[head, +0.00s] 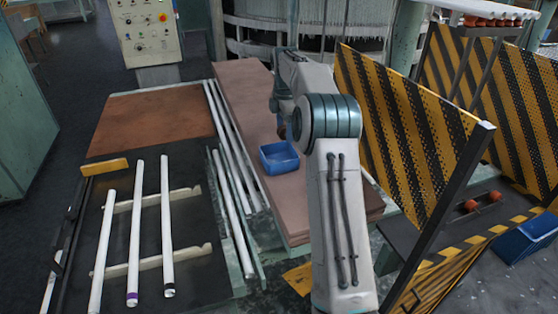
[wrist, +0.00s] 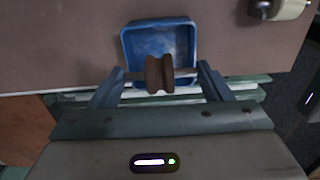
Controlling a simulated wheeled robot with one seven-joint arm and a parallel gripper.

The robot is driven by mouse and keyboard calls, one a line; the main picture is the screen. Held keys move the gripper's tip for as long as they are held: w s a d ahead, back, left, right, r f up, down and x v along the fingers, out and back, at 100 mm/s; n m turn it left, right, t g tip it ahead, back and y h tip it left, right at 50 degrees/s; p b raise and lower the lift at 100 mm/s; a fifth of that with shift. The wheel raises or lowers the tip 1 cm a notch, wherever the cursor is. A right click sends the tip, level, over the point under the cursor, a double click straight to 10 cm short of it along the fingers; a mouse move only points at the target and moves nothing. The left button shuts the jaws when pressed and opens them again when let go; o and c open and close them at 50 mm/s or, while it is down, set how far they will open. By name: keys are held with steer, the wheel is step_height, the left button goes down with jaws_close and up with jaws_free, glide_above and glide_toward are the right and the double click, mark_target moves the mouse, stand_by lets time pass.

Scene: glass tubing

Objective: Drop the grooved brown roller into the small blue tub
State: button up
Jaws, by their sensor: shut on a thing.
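The grooved brown roller (wrist: 159,75) is between the two fingers of my gripper (wrist: 160,76) in the wrist view, with a thin pale shaft showing on either side of it. The gripper is shut on it. The small blue tub (wrist: 185,38) lies beyond the roller in that view, and the roller overlaps its near part. In the head view the blue tub (head: 279,158) sits on the brown board, just below and left of my forearm. A small brown patch just above the tub may be the roller; my arm hides most of the gripper there. The roller's height above the tub is unclear.
The brown board (head: 245,95) carries the tub. White tubes (head: 135,230) lie on a rack to the left. A black and yellow striped guard (head: 400,125) stands close on the right. A pale cylinder with a dark end (wrist: 285,8) shows at the wrist view's top right.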

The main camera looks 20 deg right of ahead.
steer(key=shift+f, duration=0.6)
steer(key=o, duration=1.1)
step_height(320, 180, up, 11)
steer(key=shift+r, duration=0.5)
steer(key=shift+s+a, duration=0.1)
